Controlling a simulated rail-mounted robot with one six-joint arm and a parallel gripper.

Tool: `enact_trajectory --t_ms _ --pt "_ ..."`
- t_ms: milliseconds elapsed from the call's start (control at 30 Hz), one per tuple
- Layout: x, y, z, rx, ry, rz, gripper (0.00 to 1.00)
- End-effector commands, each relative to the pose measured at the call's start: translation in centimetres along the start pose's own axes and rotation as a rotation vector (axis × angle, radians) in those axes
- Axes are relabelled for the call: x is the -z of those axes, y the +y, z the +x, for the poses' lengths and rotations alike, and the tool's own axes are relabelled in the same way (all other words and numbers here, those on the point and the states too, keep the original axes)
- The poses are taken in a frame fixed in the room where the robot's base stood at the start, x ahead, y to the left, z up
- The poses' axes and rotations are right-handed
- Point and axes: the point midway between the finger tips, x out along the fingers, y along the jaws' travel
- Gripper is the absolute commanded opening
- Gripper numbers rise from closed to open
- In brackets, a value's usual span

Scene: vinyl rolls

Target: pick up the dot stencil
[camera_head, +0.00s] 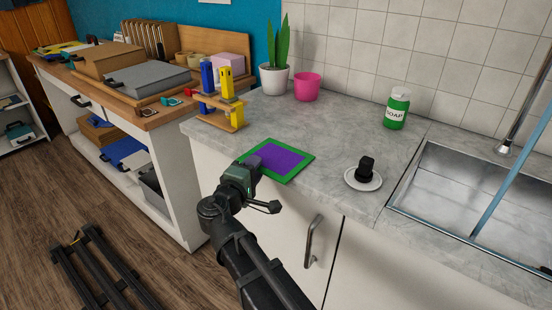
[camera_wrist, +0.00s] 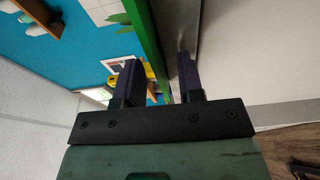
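A flat square panel with a green frame and purple middle (camera_head: 276,160) lies on the grey counter near its front edge. It is the only stencil-like thing I make out, though I cannot see dots on it. My gripper (camera_head: 254,167) is at the panel's near left edge. In the wrist view, the green frame (camera_wrist: 146,40) appears nearly edge-on and runs between the two dark fingers of my gripper (camera_wrist: 160,76). The fingers stand apart with gaps beside the frame, so they are open. The fingertips are partly hidden in the head view.
A black object (camera_head: 366,168) stands on a white saucer (camera_head: 375,184) to the right. The sink (camera_head: 465,190) is beyond it. A wooden stand (camera_head: 222,122) with blue and yellow tools is behind left. A soap bottle (camera_head: 397,108) and pots stand at the back.

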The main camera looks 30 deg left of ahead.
Motion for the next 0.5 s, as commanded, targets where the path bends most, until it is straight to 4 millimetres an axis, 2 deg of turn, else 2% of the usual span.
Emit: enact_trajectory --t_ms 67,200,300,500 --pt "-0.01 0.0 -0.04 0.0 0.0 0.0 0.34" --pt "-0.01 0.0 -0.05 0.0 0.0 0.0 0.12" --pt "-0.01 0.0 -0.06 0.0 0.0 0.0 0.0" --pt "-0.01 0.0 -0.07 0.0 0.0 0.0 0.0"
